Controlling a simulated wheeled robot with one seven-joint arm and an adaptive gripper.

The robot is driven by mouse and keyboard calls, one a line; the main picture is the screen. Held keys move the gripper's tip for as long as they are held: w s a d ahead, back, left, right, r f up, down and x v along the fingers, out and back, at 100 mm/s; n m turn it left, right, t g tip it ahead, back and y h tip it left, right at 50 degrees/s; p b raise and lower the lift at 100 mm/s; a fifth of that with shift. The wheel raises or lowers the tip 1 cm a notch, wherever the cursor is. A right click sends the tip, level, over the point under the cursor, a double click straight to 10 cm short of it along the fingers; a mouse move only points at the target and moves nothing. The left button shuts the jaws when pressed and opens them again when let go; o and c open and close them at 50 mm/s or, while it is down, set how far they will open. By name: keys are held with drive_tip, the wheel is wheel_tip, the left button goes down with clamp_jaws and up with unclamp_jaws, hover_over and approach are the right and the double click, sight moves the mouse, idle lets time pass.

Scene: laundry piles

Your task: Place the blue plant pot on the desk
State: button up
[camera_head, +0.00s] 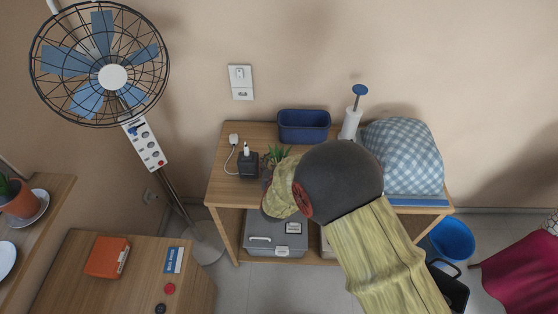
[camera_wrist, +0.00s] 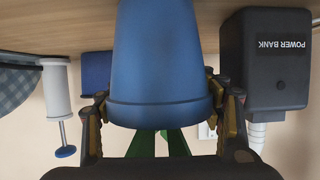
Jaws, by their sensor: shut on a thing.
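The blue plant pot (camera_wrist: 155,60) fills the middle of the wrist view, which looks upside down, with green leaves (camera_wrist: 160,143) at its rim end. My gripper (camera_wrist: 160,97) is shut on the pot, one finger on each side near the rim. In the head view the plant's leaves (camera_head: 278,153) show above my wrist, and my arm hides the pot. The wooden desk (camera_head: 222,187) is beneath; its surface also shows along the top of the wrist view (camera_wrist: 60,15). The pot's base is out of frame, so I cannot tell whether it touches the desk.
A black power bank (camera_wrist: 280,70) stands close beside the pot; it also shows in the head view (camera_head: 248,168). A blue bin (camera_head: 304,127), white pump dispenser (camera_head: 351,124) and checked cloth bundle (camera_head: 402,155) occupy the desk's back and right. A fan (camera_head: 112,77) stands left.

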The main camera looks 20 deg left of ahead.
drive_tip(key=shift+f, duration=0.1)
drive_tip(key=o, duration=1.3)
drive_tip(key=shift+r, duration=0.2)
drive_tip(key=p+v, duration=0.2)
drive_tip(key=v, duration=1)
drive_tip(key=shift+s+f+p, duration=0.1)
drive_tip(key=shift+p, duration=0.2)
